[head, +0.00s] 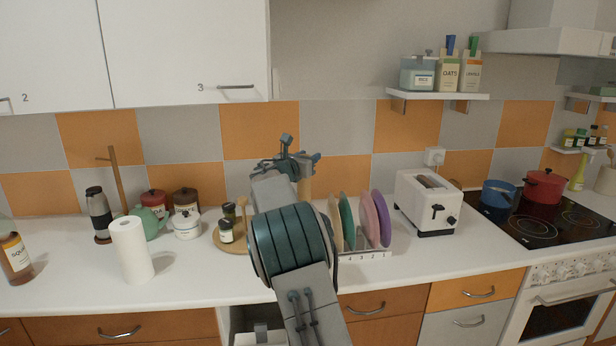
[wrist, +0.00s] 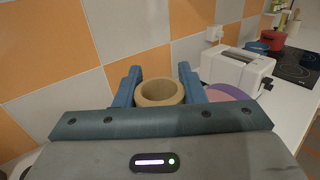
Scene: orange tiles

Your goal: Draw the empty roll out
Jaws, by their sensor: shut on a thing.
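The empty roll (wrist: 160,92) is a short tan tube with an open, hollow top, seen from above in the wrist view. My gripper (wrist: 158,90) is shut on it, with one blue finger on each side. In the head view my gripper (head: 287,160) is raised in front of the tiled wall, above the counter. A tan strip of the roll (head: 305,186) shows just below it, mostly hidden by my arm. No post shows inside the tube. The roll's lower end is hidden, so I cannot tell what is below it.
A plate rack (head: 368,254) with coloured plates stands right of my arm, then a white toaster (head: 428,203). A white paper roll (head: 132,250), a wooden post (head: 118,182) and several jars stand left. A shelf (head: 437,96) hangs at upper right.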

